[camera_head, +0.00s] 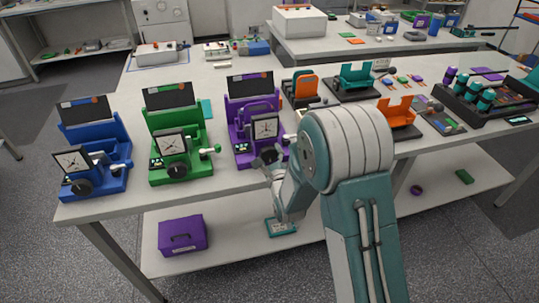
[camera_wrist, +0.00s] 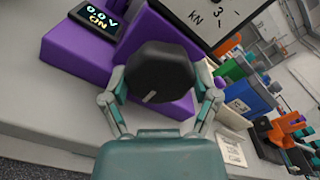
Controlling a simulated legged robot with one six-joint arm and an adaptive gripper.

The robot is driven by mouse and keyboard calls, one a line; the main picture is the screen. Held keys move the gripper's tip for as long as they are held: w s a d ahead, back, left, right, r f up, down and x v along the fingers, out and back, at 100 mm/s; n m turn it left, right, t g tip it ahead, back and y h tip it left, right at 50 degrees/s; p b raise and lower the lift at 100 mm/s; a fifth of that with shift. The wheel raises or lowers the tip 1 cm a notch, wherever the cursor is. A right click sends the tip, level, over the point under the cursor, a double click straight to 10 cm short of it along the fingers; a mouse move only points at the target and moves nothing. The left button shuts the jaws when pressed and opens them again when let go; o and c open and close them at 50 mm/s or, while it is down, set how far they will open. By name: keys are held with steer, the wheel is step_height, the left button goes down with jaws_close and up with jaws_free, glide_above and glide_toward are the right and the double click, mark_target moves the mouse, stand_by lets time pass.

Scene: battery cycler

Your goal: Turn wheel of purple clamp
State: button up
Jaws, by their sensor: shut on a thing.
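The purple clamp (camera_head: 245,132) stands on the bench in the head view, with a dial gauge (camera_head: 265,127) on its front. Its black wheel (camera_wrist: 162,75) fills the middle of the wrist view and bears a pale line mark. My gripper (camera_wrist: 162,88) has a finger on each side of the wheel and is shut on it. In the head view my gripper (camera_head: 268,160) is at the clamp's lower front, partly covering the wheel. A small display (camera_wrist: 97,18) on the purple body reads 0.0 V and ON. The gauge face shows only partly in the wrist view.
A green clamp (camera_head: 190,130) and a blue clamp (camera_head: 112,140) stand to the left. An orange holder (camera_head: 397,112) and a teal holder (camera_head: 355,80) stand to the right. A black rack (camera_head: 480,105) of cells is further right. A purple box (camera_head: 182,235) sits on the lower shelf.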

steer(key=shift+s+f, duration=0.15)
steer(key=shift+f, duration=0.25)
steer(key=o, duration=1)
steer(key=shift+r, duration=0.2)
steer(key=v, duration=1.1)
steer(key=shift+s, duration=0.35)
